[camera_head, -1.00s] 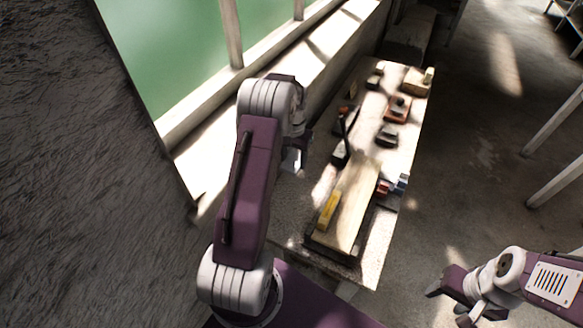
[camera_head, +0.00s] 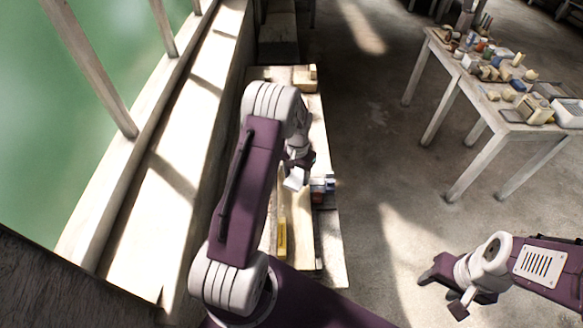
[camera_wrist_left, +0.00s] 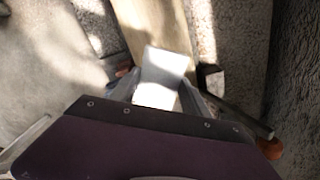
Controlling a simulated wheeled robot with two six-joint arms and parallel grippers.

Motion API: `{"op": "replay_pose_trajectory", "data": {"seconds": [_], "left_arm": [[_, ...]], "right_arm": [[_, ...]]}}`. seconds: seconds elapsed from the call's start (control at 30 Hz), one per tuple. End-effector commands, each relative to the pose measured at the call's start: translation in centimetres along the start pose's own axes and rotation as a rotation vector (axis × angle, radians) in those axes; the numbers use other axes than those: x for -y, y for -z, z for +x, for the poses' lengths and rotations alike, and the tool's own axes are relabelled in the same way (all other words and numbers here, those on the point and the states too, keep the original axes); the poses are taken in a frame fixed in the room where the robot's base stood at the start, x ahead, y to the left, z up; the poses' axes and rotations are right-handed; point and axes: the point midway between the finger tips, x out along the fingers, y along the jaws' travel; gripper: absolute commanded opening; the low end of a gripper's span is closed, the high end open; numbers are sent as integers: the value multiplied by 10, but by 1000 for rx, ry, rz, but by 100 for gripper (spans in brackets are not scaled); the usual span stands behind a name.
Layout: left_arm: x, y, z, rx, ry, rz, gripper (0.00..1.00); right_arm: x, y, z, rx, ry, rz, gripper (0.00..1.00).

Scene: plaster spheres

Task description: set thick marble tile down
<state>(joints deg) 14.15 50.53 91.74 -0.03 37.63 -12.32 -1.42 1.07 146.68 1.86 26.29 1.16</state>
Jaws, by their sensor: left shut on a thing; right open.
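My left gripper (camera_head: 298,178) is shut on a pale square tile, the thick marble tile (camera_head: 295,182). The tile also shows in the left wrist view (camera_wrist_left: 162,75), between the two fingers. In the head view the gripper is above the near workbench (camera_head: 332,250), over the wooden board (camera_head: 299,222) lying on it. Whether the tile touches anything below cannot be told. My right gripper (camera_head: 440,293) is open and empty at the lower right, above the floor.
A yellow bar (camera_head: 282,238) lies on the board's left side. Small red and blue items (camera_head: 323,186) are right of the board. A second table (camera_head: 500,115), crowded with small objects, stands at the upper right. A window ledge (camera_head: 165,185) runs along the left. Open floor (camera_head: 380,150) lies between the tables.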

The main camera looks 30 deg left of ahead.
Motion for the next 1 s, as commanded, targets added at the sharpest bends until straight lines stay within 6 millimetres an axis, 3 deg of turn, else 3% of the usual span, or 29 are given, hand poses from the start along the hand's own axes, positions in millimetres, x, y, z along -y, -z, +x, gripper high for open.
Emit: {"op": "replay_pose_trajectory", "data": {"seconds": [0.43, 1.0], "left_arm": [[-2, 0, -4, 0, 0, 6, 0], [-2, 0, 53, 0, 0, 6, 0]], "right_arm": [[0, 0, -5, 0, 0, 0, 51], [-1, -4, 35, 0, 0, 0, 51]]}}
